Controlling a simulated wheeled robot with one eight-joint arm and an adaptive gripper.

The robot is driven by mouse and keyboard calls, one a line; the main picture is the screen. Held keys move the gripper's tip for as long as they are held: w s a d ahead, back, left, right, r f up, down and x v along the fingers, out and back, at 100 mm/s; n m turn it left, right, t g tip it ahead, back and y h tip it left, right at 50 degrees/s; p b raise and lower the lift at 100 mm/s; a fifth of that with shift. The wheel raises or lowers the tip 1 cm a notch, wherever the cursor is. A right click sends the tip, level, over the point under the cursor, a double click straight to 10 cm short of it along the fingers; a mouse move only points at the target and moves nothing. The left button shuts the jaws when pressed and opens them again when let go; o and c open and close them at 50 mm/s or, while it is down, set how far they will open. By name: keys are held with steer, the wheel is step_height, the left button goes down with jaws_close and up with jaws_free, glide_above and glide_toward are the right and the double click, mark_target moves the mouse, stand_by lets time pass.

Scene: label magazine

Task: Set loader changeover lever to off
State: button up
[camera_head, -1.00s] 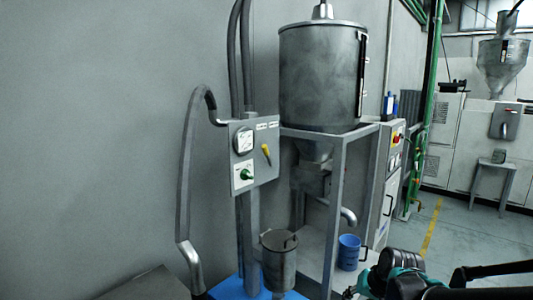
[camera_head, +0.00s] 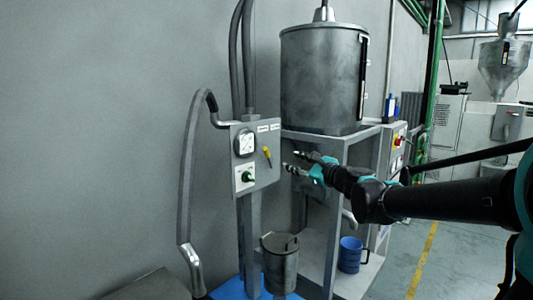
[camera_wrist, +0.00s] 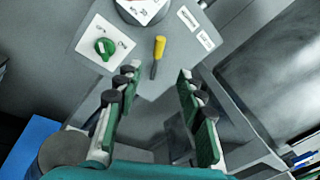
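The changeover lever is a small yellow-handled lever (camera_head: 267,154) on the front of a grey control box (camera_head: 262,184). It points up and slightly left in the head view. In the wrist view the yellow lever (camera_wrist: 159,46) stands ahead of the fingertips, roughly between their lines, with the labels to its upper right. My gripper (camera_head: 291,161) is just right of the box, pointing at it, apart from the lever. In the wrist view my gripper (camera_wrist: 156,78) has its two green-padded fingers spread wide with nothing between them. The label text is too small to read.
The same box carries a round gauge (camera_head: 244,142) and a green knob (camera_head: 247,176). A steel hopper (camera_head: 322,80) on a grey frame (camera_head: 330,210) stands behind my gripper. A lidded metal pot (camera_head: 279,265) and a blue bucket (camera_head: 350,254) sit below.

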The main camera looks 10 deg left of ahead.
mark_target(268, 152)
steer(key=x, duration=1.6)
steer(key=shift+w+a+f, duration=0.1)
steer(key=shift+w+a, duration=0.05)
steer(key=shift+a, duration=0.15)
steer(key=shift+c, duration=0.4)
jaws_close()
